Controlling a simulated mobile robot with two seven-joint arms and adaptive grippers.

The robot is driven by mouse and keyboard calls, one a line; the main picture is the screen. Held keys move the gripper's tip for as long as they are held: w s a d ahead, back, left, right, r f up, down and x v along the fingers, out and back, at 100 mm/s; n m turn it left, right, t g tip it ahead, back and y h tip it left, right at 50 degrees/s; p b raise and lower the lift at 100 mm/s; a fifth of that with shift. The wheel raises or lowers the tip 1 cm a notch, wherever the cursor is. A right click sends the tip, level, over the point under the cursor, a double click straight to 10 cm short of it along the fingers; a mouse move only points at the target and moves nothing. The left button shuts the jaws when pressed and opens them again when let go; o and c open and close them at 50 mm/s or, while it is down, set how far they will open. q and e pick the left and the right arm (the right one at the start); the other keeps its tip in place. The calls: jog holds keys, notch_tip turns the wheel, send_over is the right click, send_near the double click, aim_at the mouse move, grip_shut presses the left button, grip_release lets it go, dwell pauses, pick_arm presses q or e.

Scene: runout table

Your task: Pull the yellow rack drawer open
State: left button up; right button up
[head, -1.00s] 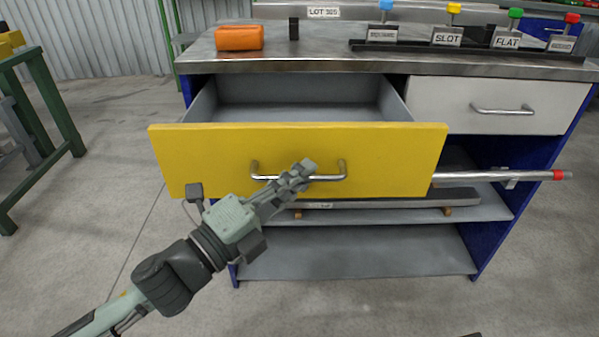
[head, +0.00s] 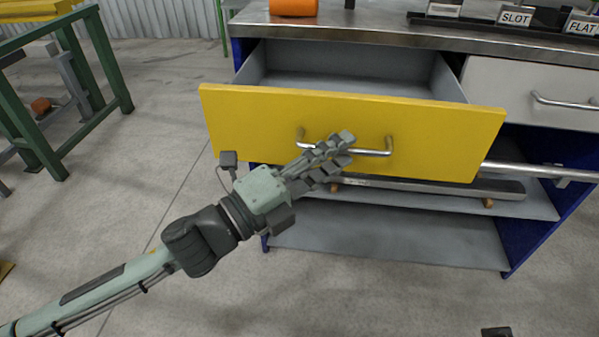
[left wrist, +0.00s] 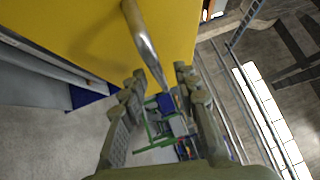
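The yellow drawer front (head: 250,115) stands out from the workbench, and the drawer's grey inside (head: 350,68) shows behind it. Its metal bar handle (head: 375,152) runs across the front. My left gripper (head: 343,150) is at the middle of the handle, with one finger above the bar and one below. In the left wrist view the handle (left wrist: 143,38) runs down toward the space between the fingertips (left wrist: 160,80). The fingers stand apart there, with gaps beside the bar, so the gripper looks open around it. The yellow front (left wrist: 80,25) fills the upper left.
A closed white drawer (head: 500,85) is at the right. Grey shelves (head: 400,240) lie below, with a metal bar (head: 430,187) on the upper one. An orange item (head: 293,7) is on the benchtop. A green stand (head: 85,80) is at left. The floor between is clear.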

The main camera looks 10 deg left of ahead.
pick_arm(q)
jog(key=v, duration=1)
jog(key=shift+a, duration=0.1)
jog(key=w+a+f+n+t+y+p, duration=0.2)
jog(key=w+a+f+n+t+y, duration=0.1)
jog(key=w+a+f+n+y, duration=0.65)
jog(key=s+a+f+n+g+y, duration=0.3)
jog(key=a+f+n+g+y, duration=0.15)
jog(key=a+f+n, duration=0.4)
jog(key=s+f+n+g+y+p, duration=0.1)
jog(key=s+f+n+g+p, duration=0.1)
jog(key=s+f+n+g, duration=0.7)
jog(key=s+f, duration=0.6)
jog(key=f, duration=0.1)
jog(key=shift+s+a+f, duration=0.35)
jog(key=shift+f, duration=0.05)
pick_arm(e)
jog(key=s+a+x, duration=0.1)
jog(key=x, duration=0.8)
jog(key=shift+a+f+g+y, duration=0.3)
jog(key=shift+a+g, duration=0.1)
